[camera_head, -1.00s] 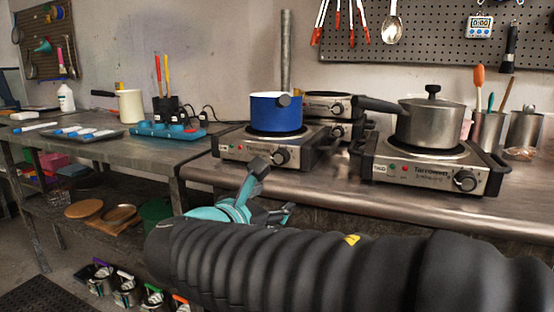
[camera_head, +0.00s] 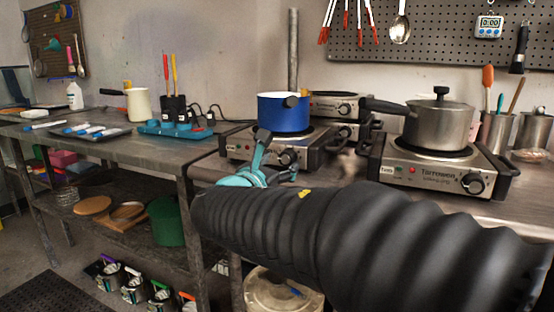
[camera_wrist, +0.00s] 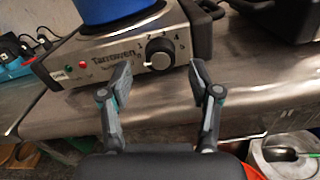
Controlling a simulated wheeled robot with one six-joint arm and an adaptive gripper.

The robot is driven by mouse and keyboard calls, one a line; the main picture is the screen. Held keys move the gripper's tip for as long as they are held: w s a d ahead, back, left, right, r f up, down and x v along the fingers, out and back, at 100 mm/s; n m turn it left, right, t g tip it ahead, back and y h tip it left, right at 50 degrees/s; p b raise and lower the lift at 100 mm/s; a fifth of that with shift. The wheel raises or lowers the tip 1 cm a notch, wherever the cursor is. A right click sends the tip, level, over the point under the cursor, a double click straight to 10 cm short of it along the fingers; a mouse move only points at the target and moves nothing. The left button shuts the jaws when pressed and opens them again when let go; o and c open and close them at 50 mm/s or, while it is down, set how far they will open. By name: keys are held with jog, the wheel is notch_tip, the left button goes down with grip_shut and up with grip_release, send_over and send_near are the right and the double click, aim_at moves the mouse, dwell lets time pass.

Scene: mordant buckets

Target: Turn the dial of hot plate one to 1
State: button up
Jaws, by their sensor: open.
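Hot plate one (camera_head: 240,148) is the silver plate on the left, with a blue pot (camera_head: 283,113) on top. Its black dial (camera_head: 288,157) is at the right of the front panel. In the wrist view the dial (camera_wrist: 160,53) is centred ahead, with numerals such as 4 and 5 printed to its right; its exact setting is too small to read. My gripper (camera_wrist: 161,78) is open and empty, its two fingers spread left and right just short of the dial, with no contact visible. In the head view my gripper (camera_head: 276,160) is in front of the panel.
A second hot plate (camera_head: 430,178) with a steel lidded pot (camera_head: 438,125) stands to the right. Stacked hot plates (camera_head: 345,106) stand behind. A blue tray (camera_head: 175,132) lies on the left bench. The metal counter front is bare below the dial.

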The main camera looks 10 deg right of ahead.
aim_at(285, 160)
jog(key=shift+x, duration=1.5)
jog(key=c, duration=1.1)
jog(key=shift+c, duration=0.2)
jog(key=shift+f+b, duration=0.15)
jog(key=shift+b, duration=0.2)
